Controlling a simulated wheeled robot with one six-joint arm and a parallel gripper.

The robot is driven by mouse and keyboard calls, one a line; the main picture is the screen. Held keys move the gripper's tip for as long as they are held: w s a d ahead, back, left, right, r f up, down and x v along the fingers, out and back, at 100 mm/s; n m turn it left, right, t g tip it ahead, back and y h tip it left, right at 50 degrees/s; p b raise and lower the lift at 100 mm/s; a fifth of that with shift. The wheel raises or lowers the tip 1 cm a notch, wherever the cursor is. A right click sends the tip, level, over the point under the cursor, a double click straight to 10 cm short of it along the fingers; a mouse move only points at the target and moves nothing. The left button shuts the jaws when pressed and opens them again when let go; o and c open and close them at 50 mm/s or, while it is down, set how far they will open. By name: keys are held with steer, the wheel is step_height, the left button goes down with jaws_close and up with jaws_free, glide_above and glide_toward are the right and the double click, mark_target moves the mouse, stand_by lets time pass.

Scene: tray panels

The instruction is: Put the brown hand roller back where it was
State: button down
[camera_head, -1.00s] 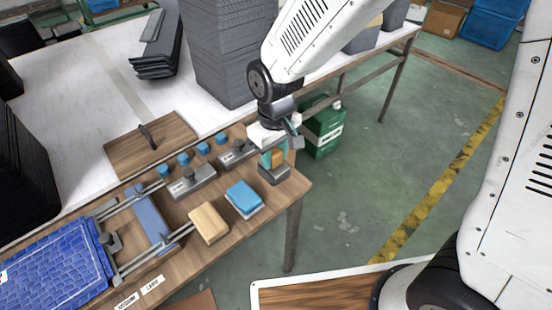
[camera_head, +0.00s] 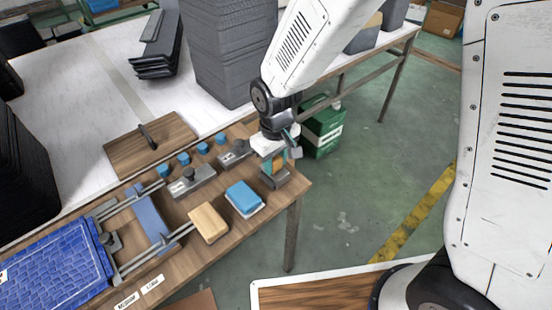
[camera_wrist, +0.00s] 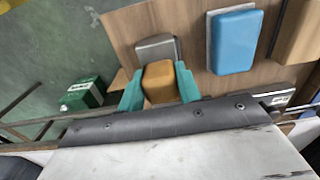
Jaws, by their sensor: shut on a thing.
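The brown hand roller shows as an orange-brown block (camera_wrist: 159,82) with a grey metallic part (camera_wrist: 155,46) beyond it in the wrist view. My gripper (camera_wrist: 159,90) is shut on the brown block, one teal finger on each side. In the head view my gripper (camera_head: 274,163) is over the right end of the wooden bench (camera_head: 262,232), with the roller's grey lower part (camera_head: 276,179) below the fingers. I cannot tell whether that lower part touches the bench.
A blue block (camera_head: 244,197) and a tan block (camera_head: 208,222) lie to the left. A grey fixture with a knob (camera_head: 191,182) and several small blue pieces stand behind. A rail frame (camera_head: 150,222) is further left. The bench's right edge is close to the roller.

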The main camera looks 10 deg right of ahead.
steer(key=shift+s+f, duration=0.15)
steer(key=shift+f, duration=0.15)
steer(key=c, duration=1)
jaws_free()
steer(key=shift+o, duration=0.2)
step_height(320, 180, up, 13)
steer(key=s+d+r+m, duration=0.2)
steer(key=s+d+r, duration=0.15)
steer(key=d, duration=0.25)
steer(key=s+d+r+m, duration=0.1)
steer(key=s+d+r, duration=0.2)
steer(key=d+r, duration=0.25)
steer(key=s+d+r+m+t, duration=0.1)
steer(key=s+d+r+m, duration=0.1)
steer(key=s+d, duration=0.7)
steer(key=s+m, duration=0.1)
steer(key=s, duration=0.2)
steer(key=shift+s+d+m, duration=0.2)
steer(key=shift+s+m, duration=0.1)
steer(key=shift+m, duration=0.1)
steer(key=shift+r, duration=0.1)
